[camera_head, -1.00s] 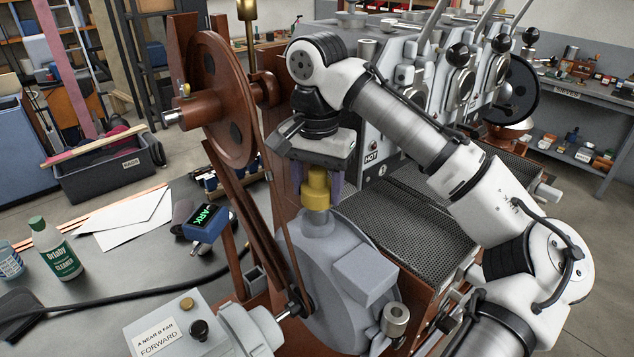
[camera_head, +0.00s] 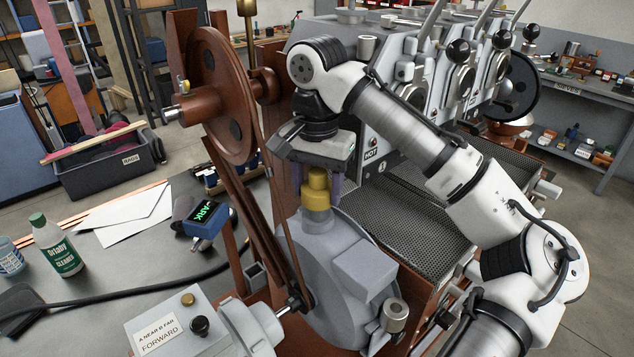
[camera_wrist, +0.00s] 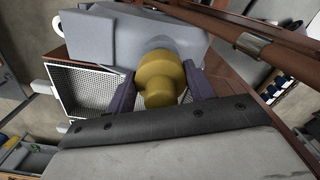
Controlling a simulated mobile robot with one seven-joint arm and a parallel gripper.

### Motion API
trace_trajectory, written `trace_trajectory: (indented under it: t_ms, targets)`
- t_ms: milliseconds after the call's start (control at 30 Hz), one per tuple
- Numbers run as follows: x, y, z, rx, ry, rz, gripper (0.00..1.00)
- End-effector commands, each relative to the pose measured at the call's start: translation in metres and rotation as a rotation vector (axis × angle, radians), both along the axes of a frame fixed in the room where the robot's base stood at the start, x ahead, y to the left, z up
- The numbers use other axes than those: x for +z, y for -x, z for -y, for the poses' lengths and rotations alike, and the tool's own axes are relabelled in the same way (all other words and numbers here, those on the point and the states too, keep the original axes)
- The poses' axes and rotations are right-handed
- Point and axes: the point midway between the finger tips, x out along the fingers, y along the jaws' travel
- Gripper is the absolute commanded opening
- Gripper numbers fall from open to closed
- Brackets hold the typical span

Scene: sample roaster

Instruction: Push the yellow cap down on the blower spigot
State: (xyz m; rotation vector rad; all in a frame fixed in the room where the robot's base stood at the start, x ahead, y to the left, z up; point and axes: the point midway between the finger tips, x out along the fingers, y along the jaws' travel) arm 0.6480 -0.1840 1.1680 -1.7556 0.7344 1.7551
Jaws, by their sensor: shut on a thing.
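Beyond the cap, the blower's grey body (camera_wrist: 135,35) shows.
A brown flywheel and belt (camera_head: 220,95) stand close to the left of my gripper. The perforated cooling tray (camera_head: 420,215) lies to the right. A grey control box (camera_head: 180,325), a cleaner bottle (camera_head: 57,245) and a black cable (camera_head: 130,292) are on the left bench.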

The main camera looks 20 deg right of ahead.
Motion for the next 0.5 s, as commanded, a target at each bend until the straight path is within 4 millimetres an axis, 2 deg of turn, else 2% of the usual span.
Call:
trace_trajectory:
  t_ms: [500]
  targets:
    - [-0.014, 0.0, 0.0, 0.0, 0.0, 0.0, 0.31]
